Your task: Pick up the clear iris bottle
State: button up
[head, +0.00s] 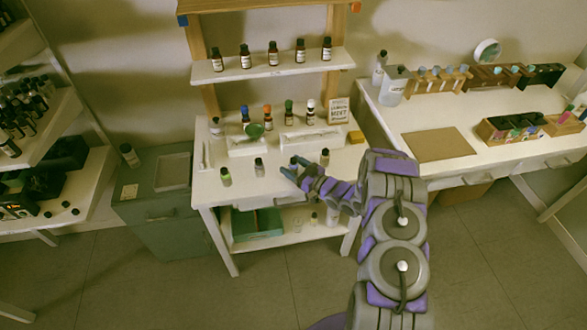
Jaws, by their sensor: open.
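A front row of small dark-capped bottles stands on the white table (222,194). It includes a greenish bottle (225,176), a pale, clear-looking bottle (259,168) and a darker bottle (325,157). Their labels are too small to read, so I cannot tell which one is iris. My gripper (289,169) is open over the table, right of the pale bottle and left of the darker one. Its fingers point left and toward the back. A dark cap (294,160) shows beside the fingertips; the gripper partly hides what is there.
Behind the row are white trays (310,141), several colour-capped bottles and a small sign (339,111). A shelf (273,68) above holds several brown bottles. A green box (258,225) lies below. A bench (470,150) stands right, a cabinet (160,215) left.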

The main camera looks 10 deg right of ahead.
aim_at(294, 159)
jog(key=shift+c, duration=0.5)
jog(key=c, duration=1)
jog(key=shift+o, duration=0.2)
jog(key=shift+r, duration=0.1)
jog(key=shift+r, duration=0.3)
notch_tip(294, 159, up, 3)
jog(key=shift+d+r+p, duration=0.1)
jog(key=shift+r+p, duration=0.05)
jog(key=shift+p, duration=0.6)
jog(key=s+r+p, duration=0.1)
jog(key=s+p, duration=0.1)
jog(key=s, duration=1.4)
notch_tip(294, 159, up, 6)
jog(key=p, duration=0.3)
jog(key=shift+a, duration=0.2)
